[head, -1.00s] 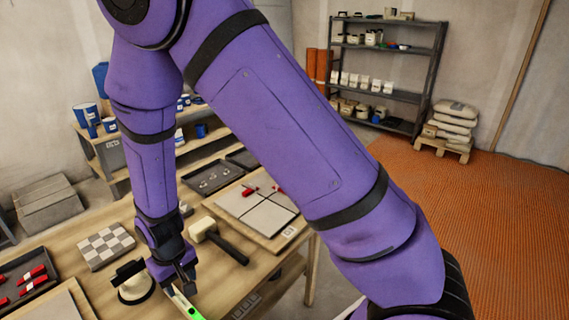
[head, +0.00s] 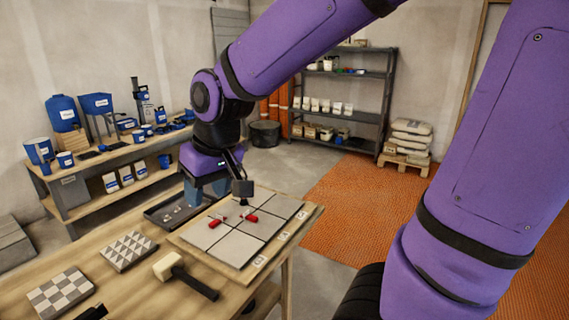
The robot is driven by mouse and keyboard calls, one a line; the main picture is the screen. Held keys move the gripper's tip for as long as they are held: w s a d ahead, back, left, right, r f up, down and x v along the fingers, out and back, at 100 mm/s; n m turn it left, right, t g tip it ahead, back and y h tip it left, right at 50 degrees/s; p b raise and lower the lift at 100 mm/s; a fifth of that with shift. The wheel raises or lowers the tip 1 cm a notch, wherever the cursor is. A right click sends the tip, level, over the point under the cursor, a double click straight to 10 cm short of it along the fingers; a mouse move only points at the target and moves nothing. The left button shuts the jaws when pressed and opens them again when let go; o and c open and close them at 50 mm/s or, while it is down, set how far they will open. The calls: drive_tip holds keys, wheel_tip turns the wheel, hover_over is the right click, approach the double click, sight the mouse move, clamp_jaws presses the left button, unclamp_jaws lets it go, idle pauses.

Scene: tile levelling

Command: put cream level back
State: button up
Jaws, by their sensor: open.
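I cannot make out a cream level in the head view now. My gripper (head: 240,187) is open, over the far left part of the board of grey tiles (head: 256,262). Its dark fingers are small and partly hidden by the wrist, and I see nothing held between them. I cannot tell whether the fingers touch the board.
A mallet (head: 192,279) and two patterned tile panels (head: 60,292) lie on the table left of the board. A dark tray (head: 180,208) sits behind it. A shelf (head: 345,95) and stacked sacks (head: 411,137) stand at the back. Floor right of the table is clear.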

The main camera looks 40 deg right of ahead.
drive_tip(key=s+d+r+t, duration=0.1)
drive_tip(key=s+d+r, duration=0.2)
drive_tip(key=s, duration=0.3)
drive_tip(key=s+d+r+m+t+h, duration=0.1)
drive_tip(key=s+d+r, duration=0.3)
drive_tip(key=s, duration=0.2)
drive_tip(key=shift+s+d, duration=0.15)
drive_tip(key=shift+s, duration=0.1)
idle(0.6)
